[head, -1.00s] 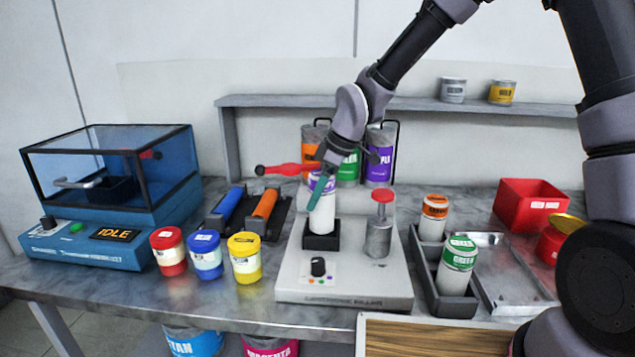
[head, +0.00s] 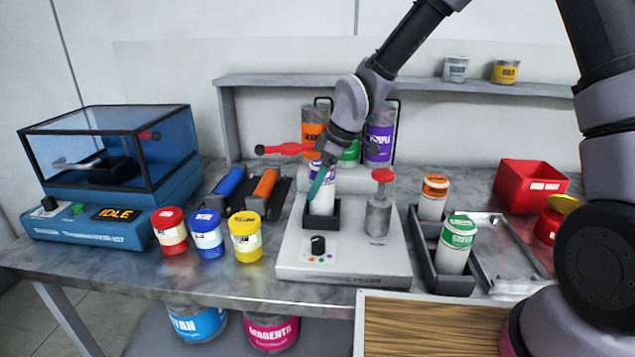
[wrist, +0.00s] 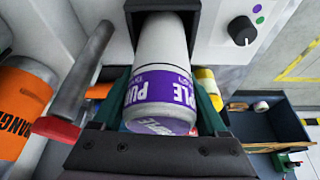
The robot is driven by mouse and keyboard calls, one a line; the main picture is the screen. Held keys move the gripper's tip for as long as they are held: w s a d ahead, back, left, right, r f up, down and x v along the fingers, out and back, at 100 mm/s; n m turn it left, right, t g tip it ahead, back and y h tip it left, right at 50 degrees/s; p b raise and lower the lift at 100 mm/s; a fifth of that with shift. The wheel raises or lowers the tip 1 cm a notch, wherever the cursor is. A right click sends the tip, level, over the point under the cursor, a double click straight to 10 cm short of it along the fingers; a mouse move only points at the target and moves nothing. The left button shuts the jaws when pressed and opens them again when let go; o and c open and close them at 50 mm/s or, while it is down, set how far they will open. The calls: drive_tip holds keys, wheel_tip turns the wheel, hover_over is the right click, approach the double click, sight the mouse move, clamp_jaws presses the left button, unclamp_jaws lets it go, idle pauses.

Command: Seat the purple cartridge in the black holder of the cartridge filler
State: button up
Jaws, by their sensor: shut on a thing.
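The purple cartridge (head: 323,196), white with a purple label band, stands upright with its lower end inside the black holder (head: 321,226) of the cartridge filler (head: 345,262). My gripper (head: 320,178) is shut on the cartridge's upper part. In the wrist view the cartridge (wrist: 163,75) lies between the teal fingers, and its far end is inside the black holder (wrist: 200,22). Whether it touches the holder's bottom is hidden.
A red-topped metal post (head: 380,205) stands right of the holder, and a red lever (head: 287,149) sticks out to the left behind. A dark rack (head: 442,280) with orange and green cartridges is to the right. Red, blue and yellow jars (head: 207,238) stand left.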

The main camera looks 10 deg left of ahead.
drive_tip(key=shift+f, duration=0.25)
drive_tip(key=o, duration=1.4)
drive_tip(key=v, duration=1.1)
drive_tip(key=s+d+r+m+t+h, duration=0.1)
drive_tip(key=d+r+m+t+h, duration=0.1)
drive_tip(key=d+r+m, duration=0.5)
drive_tip(key=d+r+m+t+h, duration=0.15)
drive_tip(key=d+r+m, duration=0.25)
drive_tip(key=d, duration=0.8)
drive_tip(key=s+d+r+m+t, duration=0.1)
drive_tip(key=s+d+r+m, duration=0.1)
drive_tip(key=s+d+m, duration=0.1)
drive_tip(key=s+d+r+m+t, duration=0.1)
drive_tip(key=s+d+r+m, duration=0.2)
drive_tip(key=s+d+m, duration=0.1)
drive_tip(key=s+d+r+m+t+y, duration=0.1)
drive_tip(key=s+d+r+m, duration=0.1)
drive_tip(key=s+d+m, duration=0.1)
drive_tip(key=shift+s+d+r, duration=0.1)
drive_tip(key=shift+s+d, duration=0.15)
drive_tip(key=shift+d, duration=0.3)
drive_tip(key=shift+s+d+r, duration=0.1)
drive_tip(key=shift+s+d, duration=0.15)
drive_tip(key=shift+d, duration=0.25)
